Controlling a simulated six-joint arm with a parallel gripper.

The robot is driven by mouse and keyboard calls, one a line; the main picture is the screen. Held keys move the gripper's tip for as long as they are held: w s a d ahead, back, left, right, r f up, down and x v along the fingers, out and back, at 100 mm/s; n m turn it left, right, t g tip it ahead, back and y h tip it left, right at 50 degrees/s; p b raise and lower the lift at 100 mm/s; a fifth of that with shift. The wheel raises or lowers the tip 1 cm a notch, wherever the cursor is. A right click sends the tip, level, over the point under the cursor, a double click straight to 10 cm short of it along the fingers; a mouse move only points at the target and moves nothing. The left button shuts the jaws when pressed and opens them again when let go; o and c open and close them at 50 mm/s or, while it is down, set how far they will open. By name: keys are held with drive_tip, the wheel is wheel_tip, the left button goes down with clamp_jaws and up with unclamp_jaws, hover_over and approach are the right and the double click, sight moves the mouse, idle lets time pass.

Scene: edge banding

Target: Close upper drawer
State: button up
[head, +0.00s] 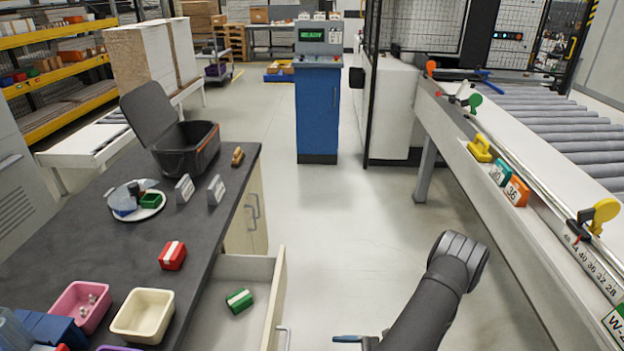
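The upper drawer (276,290) is pulled out from the dark-topped counter, to the left of my arm. A green box with a white stripe (239,300) lies inside it. The drawer's metal handle (286,336) shows on its front face at the bottom of the picture. My gripper (352,340) is mostly cut off by the bottom edge. Only a blue-grey piece of it shows, a little right of the handle and apart from it in the picture. Its fingertips are out of sight.
On the counter (100,240) are a red box (172,256), a cream bin (143,315), a pink bin (82,306), a plate (138,206) and an open black case (187,148). A roller conveyor (560,120) stands right. The floor between is clear.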

drive_tip(key=s, duration=0.3)
drive_tip(key=s+a+r, duration=0.1)
drive_tip(key=s, duration=0.2)
drive_tip(key=s+a+r, duration=0.1)
drive_tip(key=s, duration=0.2)
drive_tip(key=shift+s+a+r, duration=0.2)
drive_tip(key=shift+s+a, duration=0.05)
drive_tip(key=shift+s, duration=0.05)
drive_tip(key=c, duration=1.8)
drive_tip(key=shift+s+a, duration=0.1)
drive_tip(key=shift+a, duration=0.25)
clamp_jaws()
drive_tip(key=a, duration=1.3)
drive_tip(key=shift+a, duration=0.2)
drive_tip(key=a, duration=2.2)
drive_tip(key=shift+a, duration=0.4)
drive_tip(key=shift+r, duration=0.1)
